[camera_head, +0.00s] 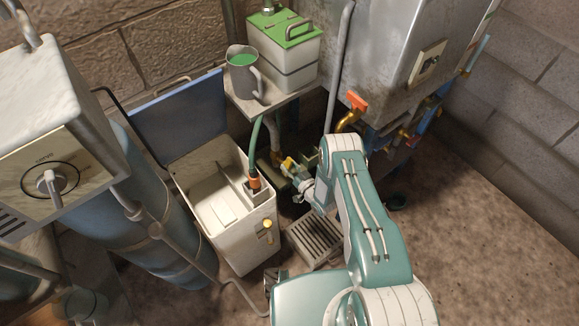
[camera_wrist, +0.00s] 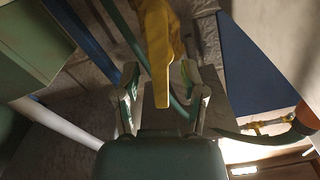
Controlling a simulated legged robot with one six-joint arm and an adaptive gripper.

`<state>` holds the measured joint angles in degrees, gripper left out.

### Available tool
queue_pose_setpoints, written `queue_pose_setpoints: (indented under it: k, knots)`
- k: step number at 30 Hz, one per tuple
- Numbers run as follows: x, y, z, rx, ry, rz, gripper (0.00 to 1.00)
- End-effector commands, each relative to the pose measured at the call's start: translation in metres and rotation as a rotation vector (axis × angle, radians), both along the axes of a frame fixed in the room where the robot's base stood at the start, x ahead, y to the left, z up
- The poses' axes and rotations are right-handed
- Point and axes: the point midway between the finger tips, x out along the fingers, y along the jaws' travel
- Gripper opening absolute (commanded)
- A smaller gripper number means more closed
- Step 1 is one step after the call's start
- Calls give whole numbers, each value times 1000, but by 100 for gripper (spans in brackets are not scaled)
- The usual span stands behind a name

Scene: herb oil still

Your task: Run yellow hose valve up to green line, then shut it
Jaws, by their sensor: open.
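The yellow valve handle (camera_head: 288,163) is beside the shelf, at the tip of my gripper (camera_head: 297,175). In the wrist view the yellow handle (camera_wrist: 158,50) points down between the two fingers of my gripper (camera_wrist: 159,82). The fingers are open, with a gap on each side of the handle. A green hose (camera_head: 256,134) with an orange end (camera_head: 254,179) hangs into the white open-topped tank (camera_head: 237,251). I cannot make out a green line or the liquid level inside the tank.
A blue lid (camera_head: 185,112) stands open behind the tank. A jug of green liquid (camera_head: 243,72) and a green-topped canister (camera_head: 284,50) sit on the shelf. An orange-handled tap (camera_head: 356,101) is right of my gripper. A floor grate (camera_head: 316,240) lies below.

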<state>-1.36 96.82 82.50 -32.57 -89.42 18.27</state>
Motion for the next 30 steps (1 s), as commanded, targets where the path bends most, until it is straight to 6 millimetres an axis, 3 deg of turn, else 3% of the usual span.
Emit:
queue_pose_setpoints:
  k: [5,9,22,30]
  knots:
    - [0,0,0,0,0,0,54]
    - [0,0,0,0,0,0,0]
    - [1,-1,0,20,13,-1,0]
    - [2,-2,-1,137,92,-2,0]
